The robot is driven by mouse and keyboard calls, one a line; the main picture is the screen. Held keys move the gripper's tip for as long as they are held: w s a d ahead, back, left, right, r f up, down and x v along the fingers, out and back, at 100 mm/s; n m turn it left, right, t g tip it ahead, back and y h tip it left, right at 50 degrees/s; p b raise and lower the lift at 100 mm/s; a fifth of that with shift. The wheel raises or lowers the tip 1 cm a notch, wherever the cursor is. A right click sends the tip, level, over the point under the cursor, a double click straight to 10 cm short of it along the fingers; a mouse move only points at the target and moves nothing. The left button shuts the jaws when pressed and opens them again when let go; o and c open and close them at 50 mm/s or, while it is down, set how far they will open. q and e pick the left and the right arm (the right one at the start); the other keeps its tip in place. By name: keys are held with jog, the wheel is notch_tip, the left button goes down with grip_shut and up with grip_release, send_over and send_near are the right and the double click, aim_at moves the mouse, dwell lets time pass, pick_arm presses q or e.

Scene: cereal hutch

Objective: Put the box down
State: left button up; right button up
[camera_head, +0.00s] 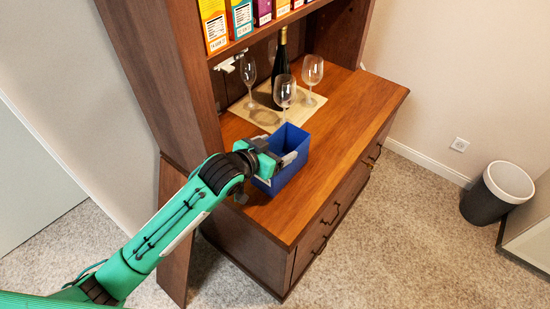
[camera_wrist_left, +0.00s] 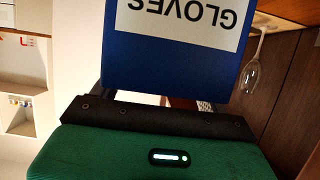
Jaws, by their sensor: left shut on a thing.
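The blue box (camera_head: 291,169) is open at the top and appears upright over the front left part of the wooden hutch counter (camera_head: 283,215). My left gripper (camera_head: 272,160) is shut on the box at its left side. In the left wrist view the box (camera_wrist_left: 170,68) fills the upper middle and bears a white label reading GLOVES. The gripper body hides part of the box's left side. I cannot tell whether the box's bottom touches the counter. My right gripper is not in view.
A wine bottle (camera_head: 281,66) and several wine glasses (camera_head: 312,73) stand on a pale mat (camera_head: 309,106) behind the box. Cereal boxes (camera_head: 214,24) fill the shelf above. The counter right of the box is clear. A bin (camera_head: 492,197) stands on the floor at right.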

pick_arm(q)
notch_tip(320, 180, down, 4)
jog(key=shift+f, duration=0.25)
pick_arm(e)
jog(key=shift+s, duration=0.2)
pick_arm(q)
jog(key=o, duration=1.4)
jog(key=shift+f, duration=0.1)
jog(key=shift+c, duration=0.2)
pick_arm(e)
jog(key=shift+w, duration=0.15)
pick_arm(q)
jog(key=v, duration=1.2)
jog(key=shift+b, duration=0.35)
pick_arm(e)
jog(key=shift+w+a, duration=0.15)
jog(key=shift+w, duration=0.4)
